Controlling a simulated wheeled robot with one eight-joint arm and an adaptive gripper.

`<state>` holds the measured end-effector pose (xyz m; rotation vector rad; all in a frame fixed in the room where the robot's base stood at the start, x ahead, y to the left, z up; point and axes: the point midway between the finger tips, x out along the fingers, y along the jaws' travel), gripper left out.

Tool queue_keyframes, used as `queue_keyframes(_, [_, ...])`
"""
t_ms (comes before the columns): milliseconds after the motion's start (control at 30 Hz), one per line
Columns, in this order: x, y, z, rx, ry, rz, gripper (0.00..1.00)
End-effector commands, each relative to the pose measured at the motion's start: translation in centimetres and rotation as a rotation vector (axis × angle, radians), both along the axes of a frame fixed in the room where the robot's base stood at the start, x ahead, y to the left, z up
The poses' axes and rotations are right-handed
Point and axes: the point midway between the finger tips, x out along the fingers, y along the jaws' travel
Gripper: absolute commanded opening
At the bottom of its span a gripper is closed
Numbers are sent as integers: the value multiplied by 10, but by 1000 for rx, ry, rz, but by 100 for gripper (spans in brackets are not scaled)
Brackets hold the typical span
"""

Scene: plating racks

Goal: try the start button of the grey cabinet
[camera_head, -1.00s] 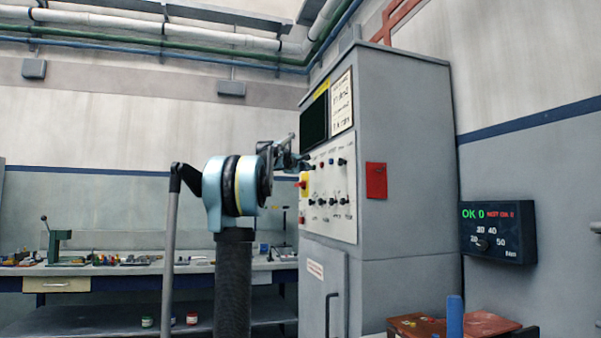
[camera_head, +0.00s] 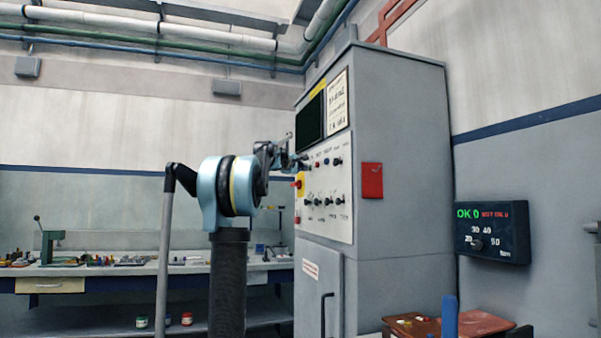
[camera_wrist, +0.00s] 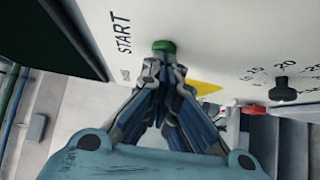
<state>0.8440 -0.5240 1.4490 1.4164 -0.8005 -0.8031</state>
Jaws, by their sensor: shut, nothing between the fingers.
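The grey cabinet (camera_head: 395,170) stands right of centre, with a pale control panel (camera_head: 343,222) on its front. In the wrist view the green start button (camera_wrist: 164,46) sits beside the printed word START (camera_wrist: 122,33). My gripper (camera_wrist: 164,66) is shut and empty, its fingertips right at the button's lower edge in the picture. I cannot tell whether they touch it or press it in. In the head view my gripper (camera_head: 301,161) is at the upper left of the panel, and the start button cannot be made out there.
A red and yellow switch (camera_head: 298,184) sits on the panel's left edge below my gripper. A black knob (camera_wrist: 284,90) is to the right in the wrist view. A dark display (camera_head: 491,232) reads OK 0 on the wall. A workbench (camera_head: 120,270) runs along the left.

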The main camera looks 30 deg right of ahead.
Motion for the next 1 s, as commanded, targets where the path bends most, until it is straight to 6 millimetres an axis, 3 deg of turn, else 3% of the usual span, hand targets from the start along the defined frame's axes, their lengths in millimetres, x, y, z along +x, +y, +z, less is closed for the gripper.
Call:
queue_keyframes(167, [6, 32, 0, 0, 1, 8, 0])
queue_keyframes(600, [-32, 94, 0, 0, 1, 9, 0])
queue_keyframes(1000, [-46, 117, 0, 0, 1, 8, 0])
